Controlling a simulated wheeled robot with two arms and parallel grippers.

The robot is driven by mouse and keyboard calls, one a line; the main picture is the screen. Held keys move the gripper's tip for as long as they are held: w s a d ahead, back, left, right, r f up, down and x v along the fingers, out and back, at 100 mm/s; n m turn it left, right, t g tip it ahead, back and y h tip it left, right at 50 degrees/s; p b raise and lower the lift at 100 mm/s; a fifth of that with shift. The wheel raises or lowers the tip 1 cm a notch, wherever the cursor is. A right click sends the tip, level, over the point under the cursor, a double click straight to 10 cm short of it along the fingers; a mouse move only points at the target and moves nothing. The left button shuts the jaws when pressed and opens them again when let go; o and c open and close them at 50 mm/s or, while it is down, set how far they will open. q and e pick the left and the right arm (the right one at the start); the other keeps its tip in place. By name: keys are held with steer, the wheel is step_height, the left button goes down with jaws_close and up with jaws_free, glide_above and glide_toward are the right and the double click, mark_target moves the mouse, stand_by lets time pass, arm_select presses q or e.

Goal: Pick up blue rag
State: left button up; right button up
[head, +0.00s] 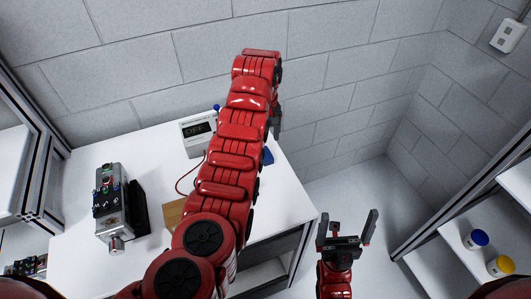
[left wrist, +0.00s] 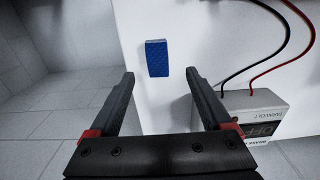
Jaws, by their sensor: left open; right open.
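The blue rag (left wrist: 157,58) is a small folded block lying on the white table (left wrist: 215,40), close to its edge. In the head view, only a bit of the rag (head: 268,157) shows beside my left arm, which hides the rest. My left gripper (left wrist: 160,74) is open and empty. In the left wrist view the rag appears between and just beyond its fingertips, apart from both. My right gripper (head: 347,222) is open and empty, off the table's right corner and away from the rag.
A white box marked OFF (head: 198,132) stands at the table's back, with red and black cables (left wrist: 285,55) showing in the left wrist view. A grey device with buttons (head: 110,202) lies on the left. A brown block (head: 174,213) is partly hidden by my arm. Shelves with jars (head: 477,239) stand right.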

mark_target(266, 153)
arm_select(q)
steer(key=shift+f, duration=0.7)
steer(key=shift+f+p, duration=0.2)
steer(key=shift+p, duration=0.2)
step_height(266, 153, down, 4)
steer(key=shift+d+r+p, duration=0.1)
steer(key=shift+d+p, duration=0.05)
steer(key=shift+p, duration=0.8)
steer(key=shift+w+f, duration=0.1)
steer(key=shift+f, duration=0.5)
jaws_close()
steer(key=shift+r, duration=0.15)
